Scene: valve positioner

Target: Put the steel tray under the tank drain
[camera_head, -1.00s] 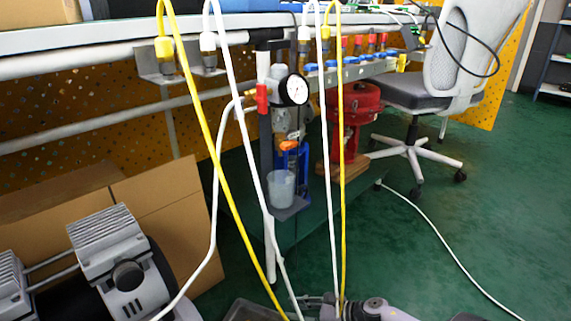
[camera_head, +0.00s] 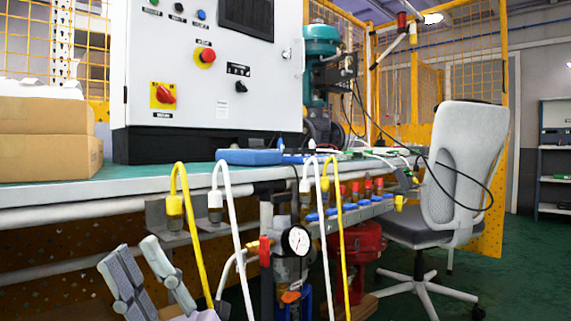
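The steel tray is not in view. I cannot make out the tank drain in this view.
The workbench (camera_head: 130,187) carries a white control cabinet (camera_head: 200,75) and cardboard boxes (camera_head: 45,130). Yellow and white hoses (camera_head: 235,230) hang in front, near a gauge (camera_head: 297,241). A red actuator (camera_head: 360,250) and an office chair (camera_head: 465,160) stand right. Green floor is open far right.

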